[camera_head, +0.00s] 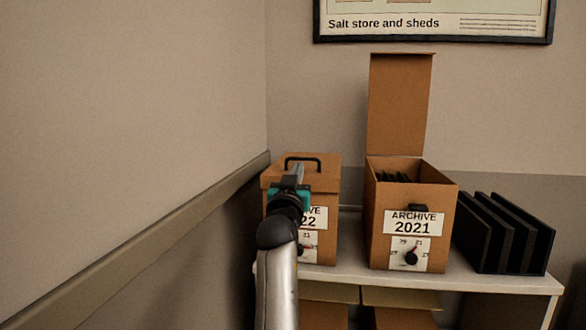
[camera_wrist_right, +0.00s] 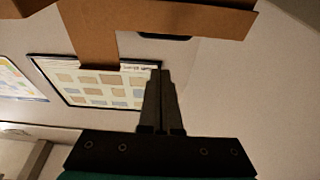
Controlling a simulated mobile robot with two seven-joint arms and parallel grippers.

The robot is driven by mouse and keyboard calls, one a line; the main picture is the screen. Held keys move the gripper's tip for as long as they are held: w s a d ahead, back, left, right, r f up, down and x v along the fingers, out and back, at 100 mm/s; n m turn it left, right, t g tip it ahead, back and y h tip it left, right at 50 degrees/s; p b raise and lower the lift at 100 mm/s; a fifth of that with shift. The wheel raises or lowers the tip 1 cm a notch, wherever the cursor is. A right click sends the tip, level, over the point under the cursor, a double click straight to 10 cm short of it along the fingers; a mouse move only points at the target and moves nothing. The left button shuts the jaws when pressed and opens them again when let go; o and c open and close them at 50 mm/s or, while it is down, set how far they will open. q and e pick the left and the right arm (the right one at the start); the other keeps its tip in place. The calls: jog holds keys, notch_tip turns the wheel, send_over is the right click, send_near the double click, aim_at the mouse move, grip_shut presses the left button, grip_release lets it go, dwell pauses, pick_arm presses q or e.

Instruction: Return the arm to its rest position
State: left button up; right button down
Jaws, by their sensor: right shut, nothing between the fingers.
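My right gripper (camera_head: 297,174) is shut and empty. In the head view my right arm reaches up from the bottom, and the gripper is in front of the closed archive box (camera_head: 328,184) with a black handle on its lid, hiding part of its label. In the right wrist view the closed fingers (camera_wrist_right: 161,75) point up, with nothing between them. The Archive 2021 box (camera_head: 385,235) stands to the right of the gripper with its lid raised and dark items inside. My left gripper is not in view.
Both boxes stand on a pale shelf (camera_head: 490,281). Several black folders (camera_head: 487,235) stand at its right. More brown boxes (camera_head: 405,319) sit below. A wall with a rail (camera_head: 170,235) runs along the left. A framed poster (camera_head: 440,22) hangs above.

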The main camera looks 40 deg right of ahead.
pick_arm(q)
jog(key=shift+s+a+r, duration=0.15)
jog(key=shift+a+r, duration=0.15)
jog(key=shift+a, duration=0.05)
pick_arm(e)
jog(key=shift+s+a+f, duration=0.2)
jog(key=shift+f, duration=0.05)
jog(key=shift+f, duration=0.1)
